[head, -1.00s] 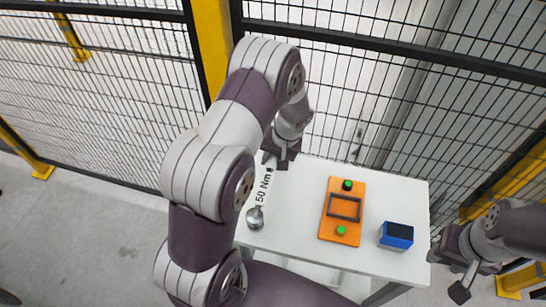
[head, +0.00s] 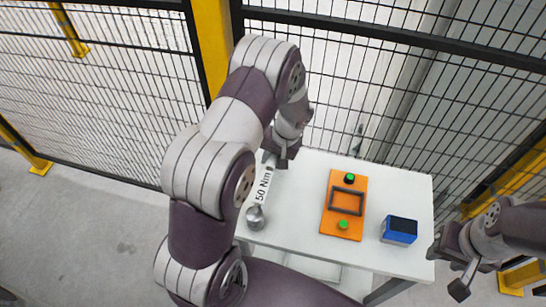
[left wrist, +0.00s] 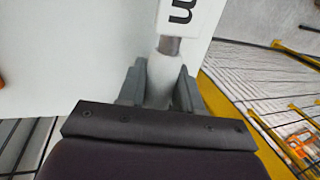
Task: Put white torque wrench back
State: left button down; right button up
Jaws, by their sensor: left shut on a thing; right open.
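The white torque wrench (head: 263,186), marked "50 Nm", is at the left side of the white table (head: 300,235), with its round metal head (head: 255,217) toward the near edge. My left gripper (head: 281,158) is shut on the far end of the wrench. In the left wrist view the gripper fingers (left wrist: 160,88) close on either side of the white handle, and a short grey shaft shows beyond them. I cannot tell whether the wrench touches the table top. My right gripper (head: 447,268) is open and empty, off the table's right side.
An orange plate (head: 328,221) with a dark frame and green buttons lies mid-table. A blue box (head: 399,231) with a dark top stands to its right. A black mesh fence (head: 390,90) with yellow posts (head: 212,45) stands behind the table.

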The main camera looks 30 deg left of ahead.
pick_arm(q)
jog(key=c, duration=0.7)
grip_release()
jog(key=b+v, duration=0.1)
jog(key=v, duration=1.2)
jog(key=s+d+m+h, duration=0.1)
jog(key=s, duration=0.4)
jog(key=s+d+m+t+h, duration=0.1)
jog(key=s+d, duration=0.1)
jog(key=s, duration=0.2)
jog(key=s+d+r+m+t, duration=0.1)
jog(key=s+d, duration=0.1)
jog(key=s, duration=0.3)
jog(key=shift+s+h, duration=0.3)
jog(key=shift+h, duration=0.1)
